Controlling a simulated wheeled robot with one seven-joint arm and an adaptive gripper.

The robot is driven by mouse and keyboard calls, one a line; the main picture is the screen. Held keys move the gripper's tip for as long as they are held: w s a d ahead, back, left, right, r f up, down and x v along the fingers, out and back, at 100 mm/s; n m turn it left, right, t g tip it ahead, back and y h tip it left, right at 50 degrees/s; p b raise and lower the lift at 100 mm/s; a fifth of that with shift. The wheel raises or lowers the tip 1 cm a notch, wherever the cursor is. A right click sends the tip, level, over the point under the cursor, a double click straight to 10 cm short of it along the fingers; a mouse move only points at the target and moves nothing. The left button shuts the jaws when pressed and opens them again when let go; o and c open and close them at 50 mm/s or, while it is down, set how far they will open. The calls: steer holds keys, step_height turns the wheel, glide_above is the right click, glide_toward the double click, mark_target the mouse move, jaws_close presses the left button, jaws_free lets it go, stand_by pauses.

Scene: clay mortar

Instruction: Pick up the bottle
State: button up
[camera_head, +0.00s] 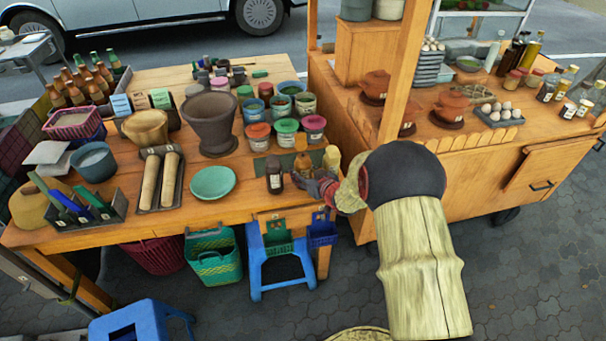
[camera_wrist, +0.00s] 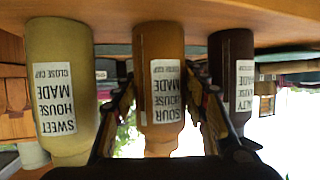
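Three labelled bottles stand in a row near the front edge of the wooden table: a dark brown one (camera_head: 274,179), an orange-brown one (camera_head: 302,165) and a pale yellow one (camera_head: 332,159). The wrist view is upside down and shows the yellow SWEET bottle (camera_wrist: 62,85), the orange-brown SOUR bottle (camera_wrist: 160,75) and the dark SALTY bottle (camera_wrist: 232,75). My gripper (camera_head: 309,184) is low at the table edge. In the wrist view, its fingers (camera_wrist: 160,95) stand on either side of the SOUR bottle, with one between each pair of bottles. Whether they touch it is unclear.
Lidded jars (camera_head: 287,130) stand close behind the bottles. A green plate (camera_head: 212,182) and a large mortar (camera_head: 211,122) are to the left. Small baskets (camera_head: 321,231) hang below the table edge. A wooden cart (camera_head: 465,150) stands to the right, with a post rising near my arm.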

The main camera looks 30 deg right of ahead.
steer(key=c, duration=0.6)
steer(key=shift+r, duration=0.1)
steer(key=shift+c, duration=0.2)
steer(key=shift+w+r, duration=0.1)
steer(key=shift+r, duration=0.05)
